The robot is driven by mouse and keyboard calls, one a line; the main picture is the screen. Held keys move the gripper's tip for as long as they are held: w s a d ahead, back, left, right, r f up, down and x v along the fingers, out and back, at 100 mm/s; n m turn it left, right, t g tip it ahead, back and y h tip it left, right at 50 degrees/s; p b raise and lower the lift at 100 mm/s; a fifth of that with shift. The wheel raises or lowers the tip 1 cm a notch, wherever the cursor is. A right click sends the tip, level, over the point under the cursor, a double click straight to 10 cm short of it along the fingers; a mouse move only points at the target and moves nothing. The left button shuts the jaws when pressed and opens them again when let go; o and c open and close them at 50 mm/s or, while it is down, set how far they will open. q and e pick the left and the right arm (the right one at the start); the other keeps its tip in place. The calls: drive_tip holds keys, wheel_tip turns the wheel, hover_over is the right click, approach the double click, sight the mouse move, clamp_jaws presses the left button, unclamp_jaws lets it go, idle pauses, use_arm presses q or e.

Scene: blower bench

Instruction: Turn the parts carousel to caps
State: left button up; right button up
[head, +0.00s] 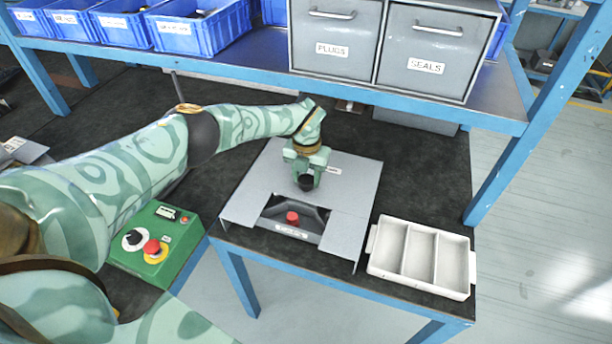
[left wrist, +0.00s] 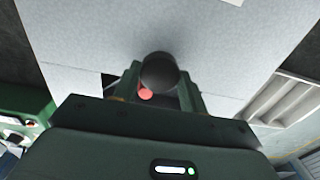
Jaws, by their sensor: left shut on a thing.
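The parts carousel (head: 255,185) is a flat grey housing on the dark bench top, with a cut-out window at its front. A red part (head: 292,217) shows in the window in a dark compartment, and also in the left wrist view (left wrist: 145,94). A small label in front of it is too small to read. My left gripper (head: 307,177) points down over the housing, behind the window, and is shut on a round black knob (head: 306,184). The knob (left wrist: 158,72) sits between the fingers in the left wrist view. My right gripper is not in view.
A white three-compartment tray (head: 419,259) stands right of the carousel, empty. A green control box (head: 157,246) with a red button and black dial is at left. Above the back are a shelf, blue bins (head: 200,30) and grey drawers marked PLUGS (head: 333,48) and SEALS (head: 426,65).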

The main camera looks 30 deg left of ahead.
use_arm(q)
drive_tip(key=o, duration=1.4)
drive_tip(key=shift+r, duration=0.1)
drive_tip(key=r, duration=0.2)
drive_tip(key=r+p, duration=0.1)
drive_tip(key=shift+w+r, duration=0.2)
drive_tip(key=shift+r, duration=0.2)
drive_tip(key=s+d+r+p, duration=0.1)
drive_tip(key=s+d+r, duration=0.1)
drive_tip(key=s+r, duration=0.1)
drive_tip(key=s+d+r+p, duration=0.2)
drive_tip(key=s+r, duration=0.1)
drive_tip(key=s, duration=0.2)
drive_tip(key=s+d+r+p, duration=0.2)
drive_tip(key=s+r, duration=0.1)
drive_tip(key=s, duration=0.1)
drive_tip(key=shift+s+d, duration=0.2)
drive_tip(key=shift+s, duration=0.1)
